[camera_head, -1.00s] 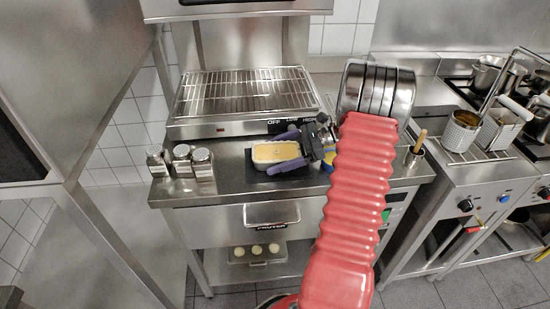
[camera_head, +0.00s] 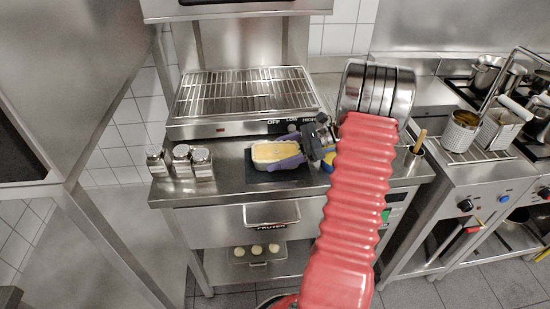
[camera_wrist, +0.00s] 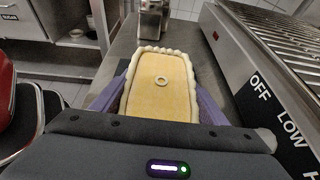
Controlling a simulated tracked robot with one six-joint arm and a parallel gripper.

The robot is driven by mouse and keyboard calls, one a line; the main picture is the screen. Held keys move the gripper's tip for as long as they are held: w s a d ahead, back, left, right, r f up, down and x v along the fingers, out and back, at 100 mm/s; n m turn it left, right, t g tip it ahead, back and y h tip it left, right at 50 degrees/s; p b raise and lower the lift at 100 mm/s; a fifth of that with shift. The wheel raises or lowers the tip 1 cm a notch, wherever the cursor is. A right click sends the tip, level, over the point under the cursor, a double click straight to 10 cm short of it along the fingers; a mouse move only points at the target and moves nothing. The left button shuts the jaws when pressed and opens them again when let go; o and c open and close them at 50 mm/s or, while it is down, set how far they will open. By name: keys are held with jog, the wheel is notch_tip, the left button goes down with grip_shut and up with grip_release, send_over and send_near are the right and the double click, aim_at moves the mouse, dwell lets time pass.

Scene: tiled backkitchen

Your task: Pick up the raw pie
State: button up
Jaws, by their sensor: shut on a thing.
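The raw pie (camera_head: 272,152) is a pale, oblong pie with a crimped rim, on or just above a dark mat (camera_head: 263,177) on the steel counter. In the wrist view the raw pie (camera_wrist: 162,84) lies lengthwise between purple fingers, with a small ring on its top. My gripper (camera_head: 288,154) reaches in from the right, shut on the pie with a finger along each long side. It also shows in the wrist view (camera_wrist: 163,100). I cannot tell whether the pie's underside is clear of the mat.
A grill with a wire rack (camera_head: 245,92) stands close behind the pie. Several shakers (camera_head: 181,161) stand at the counter's left end.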

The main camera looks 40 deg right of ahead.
aim_at(276, 152)
jog(key=shift+r, duration=0.15)
notch_tip(276, 152, up, 10)
jog(key=shift+f, duration=0.1)
dwell(0.6)
dwell(0.5)
